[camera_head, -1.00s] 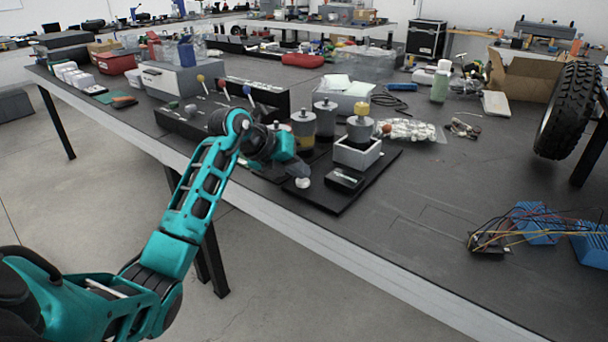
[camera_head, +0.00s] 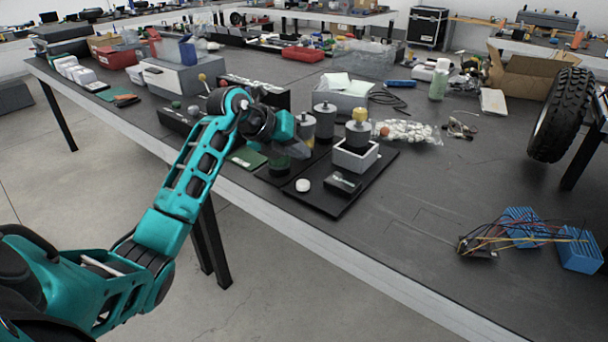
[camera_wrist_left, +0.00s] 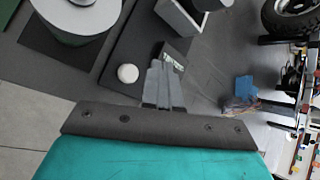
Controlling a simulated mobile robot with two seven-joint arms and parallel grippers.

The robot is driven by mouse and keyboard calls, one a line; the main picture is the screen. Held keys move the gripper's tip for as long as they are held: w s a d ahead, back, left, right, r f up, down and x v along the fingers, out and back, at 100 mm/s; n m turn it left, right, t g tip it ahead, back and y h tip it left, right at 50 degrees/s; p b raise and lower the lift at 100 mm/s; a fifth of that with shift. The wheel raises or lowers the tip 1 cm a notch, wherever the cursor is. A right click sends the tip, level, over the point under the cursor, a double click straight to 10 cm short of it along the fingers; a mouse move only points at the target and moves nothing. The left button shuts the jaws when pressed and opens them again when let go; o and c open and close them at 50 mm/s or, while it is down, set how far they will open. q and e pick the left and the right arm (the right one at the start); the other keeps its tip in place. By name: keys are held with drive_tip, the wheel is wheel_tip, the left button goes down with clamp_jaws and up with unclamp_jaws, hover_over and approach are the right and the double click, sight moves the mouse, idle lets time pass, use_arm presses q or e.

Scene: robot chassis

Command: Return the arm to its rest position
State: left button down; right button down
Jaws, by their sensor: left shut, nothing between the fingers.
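My left arm (camera_head: 195,180) is teal and reaches up from the lower left over the table edge. My right gripper is not in view.
Grey cylinders (camera_head: 325,118) stand behind.

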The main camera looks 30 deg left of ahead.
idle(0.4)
